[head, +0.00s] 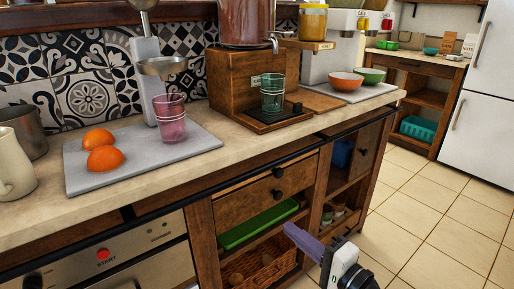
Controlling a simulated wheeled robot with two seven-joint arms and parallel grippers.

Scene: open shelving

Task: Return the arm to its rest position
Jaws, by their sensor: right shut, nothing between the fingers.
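My right gripper (292,230) is low in the head view, in front of the lower shelves of the wooden counter. Its purple fingers point left and are shut with nothing seen between them. The white and black wrist of my right arm (345,270) comes up from the bottom edge. The fingers hide part of the shelving behind them. My left gripper is not in the head view.
A green glass (272,95) stands under a dispenser tap. A green tray (255,225) lies below. The tiled floor (425,220) at right is clear.

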